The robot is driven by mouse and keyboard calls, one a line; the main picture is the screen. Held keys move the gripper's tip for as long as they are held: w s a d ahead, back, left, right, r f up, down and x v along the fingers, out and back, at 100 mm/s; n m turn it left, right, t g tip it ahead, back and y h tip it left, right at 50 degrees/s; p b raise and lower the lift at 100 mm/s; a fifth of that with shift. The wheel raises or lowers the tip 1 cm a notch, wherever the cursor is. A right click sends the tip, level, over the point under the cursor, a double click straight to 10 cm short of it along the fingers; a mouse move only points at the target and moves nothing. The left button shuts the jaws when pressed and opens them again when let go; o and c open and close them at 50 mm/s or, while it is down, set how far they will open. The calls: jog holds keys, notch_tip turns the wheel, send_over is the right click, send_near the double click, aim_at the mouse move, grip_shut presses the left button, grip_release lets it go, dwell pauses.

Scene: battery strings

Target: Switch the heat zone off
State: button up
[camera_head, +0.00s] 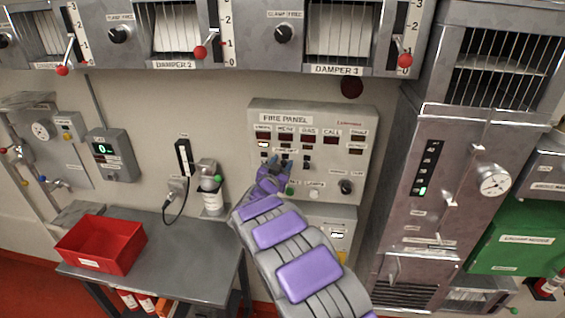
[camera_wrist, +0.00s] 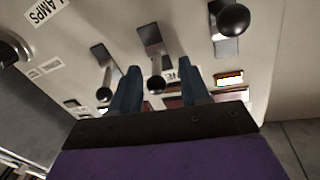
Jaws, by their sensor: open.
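The grey fire panel (camera_head: 320,118) is on the wall, with a row of labelled windows (camera_head: 286,138) including one that appears to read heat. Small lever switches sit below; my gripper (camera_head: 274,168) partly covers them. In the wrist view, upside down relative to the head view, my gripper (camera_wrist: 160,88) is open, its two dark fingers either side of a middle lever switch (camera_wrist: 154,65). Other levers stand to the left (camera_wrist: 104,75) and right (camera_wrist: 230,22), outside the fingers. Contact with the middle lever cannot be told, and its own label is not readable.
A rotary knob (camera_head: 346,187) and small buttons (camera_head: 314,194) are on the panel's lower part. A grey table (camera_head: 190,265) with a red bin (camera_head: 103,245) stands left. A grey cabinet (camera_head: 430,150) stands close at right. Damper units (camera_head: 270,60) overhang above.

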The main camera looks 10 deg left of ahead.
jog(key=shift+w, duration=0.3)
jog(key=shift+d, duration=0.2)
jog(key=shift+d+r, duration=0.1)
jog(key=shift+d, duration=0.1)
jog(key=c, duration=0.3)
jog(key=shift+a, duration=0.15)
grip_shut()
